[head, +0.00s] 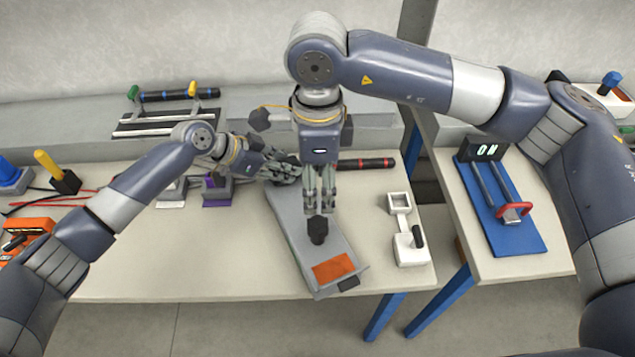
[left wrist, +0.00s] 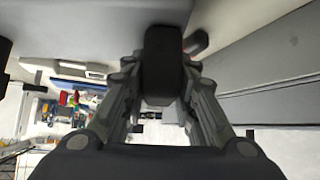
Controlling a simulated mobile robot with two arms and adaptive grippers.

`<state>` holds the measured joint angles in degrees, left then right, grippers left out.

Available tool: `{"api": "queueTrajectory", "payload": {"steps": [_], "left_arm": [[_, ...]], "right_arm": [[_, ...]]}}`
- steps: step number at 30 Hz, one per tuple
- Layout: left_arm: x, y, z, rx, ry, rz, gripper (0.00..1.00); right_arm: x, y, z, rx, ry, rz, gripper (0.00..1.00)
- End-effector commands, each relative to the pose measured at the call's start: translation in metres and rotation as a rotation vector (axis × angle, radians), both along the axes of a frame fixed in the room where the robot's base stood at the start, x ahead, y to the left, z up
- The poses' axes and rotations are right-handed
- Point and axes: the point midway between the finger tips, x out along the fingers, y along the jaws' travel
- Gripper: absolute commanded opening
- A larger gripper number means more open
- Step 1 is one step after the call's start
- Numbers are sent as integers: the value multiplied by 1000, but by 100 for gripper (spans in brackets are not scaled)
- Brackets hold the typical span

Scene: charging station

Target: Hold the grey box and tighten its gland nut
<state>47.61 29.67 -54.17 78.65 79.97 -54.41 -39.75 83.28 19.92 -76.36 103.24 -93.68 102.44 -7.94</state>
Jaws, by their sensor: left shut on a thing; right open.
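The long grey box (head: 295,232) lies slantwise on the light table, with an orange label near its front end. The black gland nut (head: 317,230) stands on its top face. My left gripper (head: 292,170) is at the box's far end and shut on it; the contact is partly hidden in the head view. In the left wrist view a dark block (left wrist: 162,65) sits between the fingers, beside a grey surface. My right gripper (head: 319,207) points down just above the nut, fingers open; I cannot tell whether the tips touch it.
A white fixture with a square ring (head: 411,250) stands right of the box. A black-and-red rod (head: 366,163) lies behind it. A purple block (head: 217,191) is at the left. A blue tray (head: 505,237) is on the right-hand table, across a gap.

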Motion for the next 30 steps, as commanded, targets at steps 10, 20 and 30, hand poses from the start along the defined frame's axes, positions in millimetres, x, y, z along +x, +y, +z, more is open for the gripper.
{"api": "queueTrajectory", "payload": {"steps": [10, 20, 30], "left_arm": [[0, 1, -1, 2, 1, 1, 50], [0, 2, 1, 0, -1, 1, 50], [-16, 42, 41, 3, -1, 2, 50]], "right_arm": [[0, 0, -1, 0, 0, 0, 55], [0, 0, -1, 0, 0, 0, 55], [0, 0, -1, 0, 0, 0, 55]]}}
